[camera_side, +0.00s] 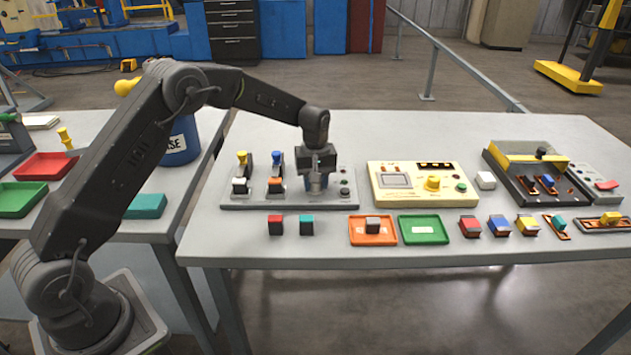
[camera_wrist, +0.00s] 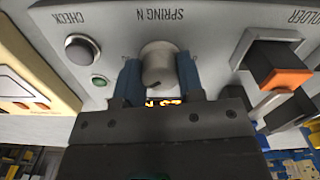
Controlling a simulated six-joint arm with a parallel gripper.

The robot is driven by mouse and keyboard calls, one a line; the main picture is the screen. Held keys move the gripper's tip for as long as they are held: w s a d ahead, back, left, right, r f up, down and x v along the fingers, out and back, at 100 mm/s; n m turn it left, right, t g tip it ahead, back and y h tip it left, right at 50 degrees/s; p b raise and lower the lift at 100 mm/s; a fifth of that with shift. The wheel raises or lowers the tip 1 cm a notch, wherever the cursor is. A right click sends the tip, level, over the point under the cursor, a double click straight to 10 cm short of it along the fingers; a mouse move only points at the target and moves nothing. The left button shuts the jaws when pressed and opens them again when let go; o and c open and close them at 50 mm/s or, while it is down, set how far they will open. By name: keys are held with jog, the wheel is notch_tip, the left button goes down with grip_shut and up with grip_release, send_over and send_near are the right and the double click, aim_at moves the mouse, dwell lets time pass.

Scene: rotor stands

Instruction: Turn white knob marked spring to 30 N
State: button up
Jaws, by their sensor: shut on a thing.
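The white knob (camera_wrist: 158,66) sits under the "SPRING N" label on a light grey panel (camera_wrist: 215,20). My gripper (camera_wrist: 158,80) is shut on the knob, with one blue finger on each side of it. A small display (camera_wrist: 163,103) with orange digits shows just beside the knob. It is partly covered by my gripper, and I cannot read its value surely. In the side view my gripper (camera_side: 317,188) points down at the right part of the panel (camera_side: 240,203) and hides the knob.
A round "CHECK" button (camera_wrist: 82,50) and a green button (camera_wrist: 99,81) lie left of the knob. A holder with an orange-tipped block (camera_wrist: 285,78) stands close on the right. A yellow instrument (camera_side: 405,200) stands right of the panel. Loose blocks (camera_side: 275,225) lie in front.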

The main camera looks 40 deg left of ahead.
jog(key=m, duration=0.7)
jog(key=shift+r, duration=0.1)
dwell(0.6)
jog(key=o, duration=0.9)
notch_tip(320, 180, up, 14)
jog(key=shift+f, duration=0.1)
